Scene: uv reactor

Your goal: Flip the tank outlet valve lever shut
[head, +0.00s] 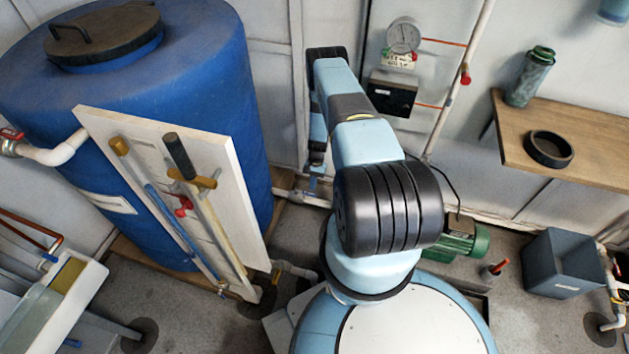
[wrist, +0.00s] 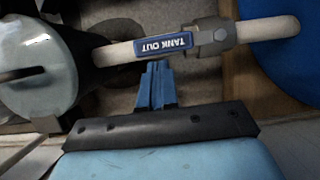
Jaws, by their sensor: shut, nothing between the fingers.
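The tank outlet valve lever (wrist: 163,46) is a blue handle labelled "TANK OUT", upside down in the wrist view. It lies along the pale pipe (wrist: 118,53), in line with it, and joins the grey valve body (wrist: 213,36) at its right end. My gripper (wrist: 157,68) has blue fingers, shut and empty. Its tips are just below the lever's middle in the picture; I cannot tell whether they touch it. The blue tank (wrist: 283,45) shows at the right, and in the head view (head: 215,80) it stands at the left. In the head view my arm largely hides the valve area.
A grey rounded metal body (wrist: 35,70) sits at the pipe's left end. In the head view, a white board (head: 150,130) with tools leans on the tank. A green motor (head: 460,238), a grey bin (head: 563,263) and a wooden shelf (head: 590,170) are to the right.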

